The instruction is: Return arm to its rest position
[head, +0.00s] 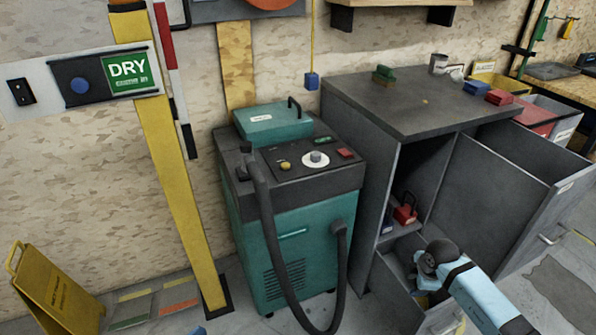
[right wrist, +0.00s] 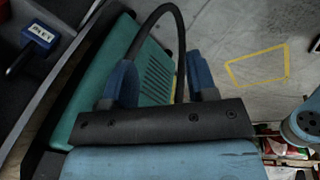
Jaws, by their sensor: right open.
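My right arm comes in from the lower right of the head view, light blue with a dark wrist. Its gripper (head: 424,268) is in front of the grey cabinet, above an open lower drawer; its fingers are hard to make out there. In the right wrist view the gripper's two blue fingers (right wrist: 162,68) stand apart with nothing between them. The teal machine (right wrist: 88,85) and its black hose show beyond them. My left gripper is not in view.
The teal machine (head: 300,252) stands left of the grey cabinet (head: 410,100), its hose looping in front. The cabinet door (head: 510,190) stands open to the right. A red item (head: 405,214) sits inside. A yellow floor sign (head: 55,295) and yellow post (head: 180,190) are at left.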

